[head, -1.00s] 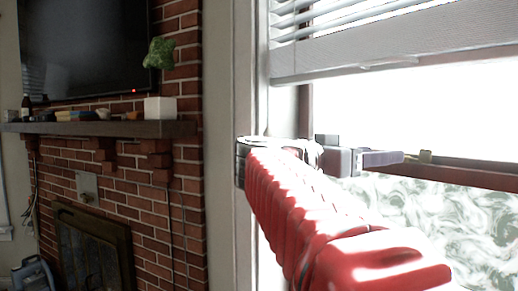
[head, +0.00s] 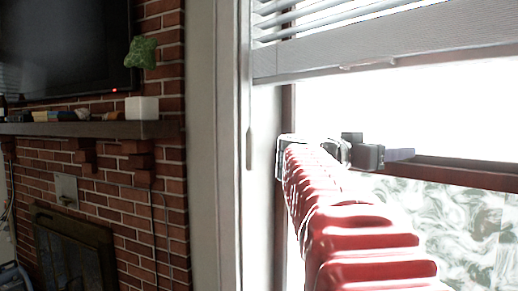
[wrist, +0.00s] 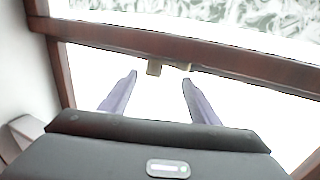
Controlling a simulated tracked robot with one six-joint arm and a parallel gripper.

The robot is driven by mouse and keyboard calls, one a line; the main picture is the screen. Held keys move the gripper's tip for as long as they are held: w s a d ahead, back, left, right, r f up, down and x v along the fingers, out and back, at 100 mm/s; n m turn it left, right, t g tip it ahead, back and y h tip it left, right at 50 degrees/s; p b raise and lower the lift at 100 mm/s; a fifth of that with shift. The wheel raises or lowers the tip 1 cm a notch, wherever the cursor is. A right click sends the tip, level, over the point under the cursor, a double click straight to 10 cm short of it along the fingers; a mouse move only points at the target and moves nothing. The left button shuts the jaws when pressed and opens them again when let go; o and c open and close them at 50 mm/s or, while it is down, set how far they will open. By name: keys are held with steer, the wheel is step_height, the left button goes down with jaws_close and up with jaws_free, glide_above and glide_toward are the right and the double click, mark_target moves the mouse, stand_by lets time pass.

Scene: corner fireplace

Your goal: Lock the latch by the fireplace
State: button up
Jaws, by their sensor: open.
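The latch (wrist: 155,68) is a small brass-coloured piece on the dark brown window rail in the wrist view. A second small brass bit (wrist: 182,67) sits beside it to the right. My gripper (wrist: 160,77) is open and empty, its two pale purple fingers spread and pointing toward the latch. In the picture, the latch lies just beyond the fingertips and between them; contact cannot be told. In the head view my gripper (head: 400,154) is at the window rail, seen side-on past my red arm. The latch cannot be made out there.
The brown window rail (head: 460,172) crosses bright glass, with frosted patterned glass below. A white blind (head: 390,52) hangs above my gripper. White window trim (head: 216,150) stands left of my arm. The brick fireplace (head: 110,170) with its mantel (head: 90,129) is farther left.

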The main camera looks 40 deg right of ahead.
steer(key=shift+s+d, duration=0.15)
steer(key=shift+d, duration=0.45)
steer(key=shift+c, duration=0.4)
steer(key=c, duration=1)
steer(key=shift+o, duration=0.2)
steer(key=shift+s+t, duration=0.15)
steer(key=shift+t, duration=0.15)
steer(key=shift+s+d+n+t, duration=0.1)
steer(key=shift+d+n+t, duration=0.05)
steer(key=shift+n+t, duration=0.35)
steer(key=shift+s+d+n+t, duration=0.15)
steer(key=shift+n+t, duration=0.25)
steer(key=shift+t, duration=0.2)
steer(key=shift+s+d+n+t, duration=0.1)
steer(key=shift+d+n+t, duration=0.1)
steer(key=shift+n+t, duration=0.8)
steer(key=shift+t, duration=0.4)
